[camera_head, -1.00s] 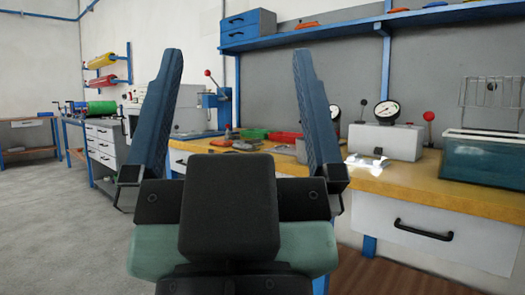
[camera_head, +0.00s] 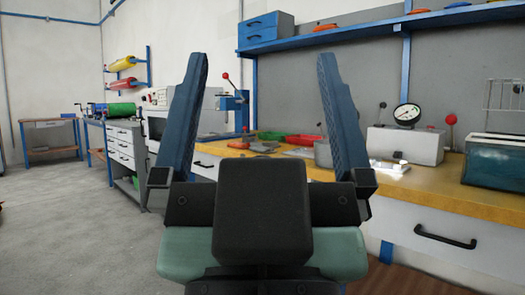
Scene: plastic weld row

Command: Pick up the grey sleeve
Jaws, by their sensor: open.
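My gripper (camera_head: 262,60) is in the near middle of the head view, with its two blue fingers upright, wide apart and nothing between them. I cannot make out the grey sleeve for sure. A grey, rounded thing (camera_head: 323,154) on the yellow-brown workbench (camera_head: 450,212) shows partly behind the right finger and may be it. A flat grey piece (camera_head: 264,147) lies on the bench further left. The gripper appears in front of the bench, apart from these things.
A gauge box (camera_head: 405,144) and a dark teal tank (camera_head: 493,160) stand at right. A drawer cabinet (camera_head: 125,150) is at left. Grey floor (camera_head: 75,215) is open at left.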

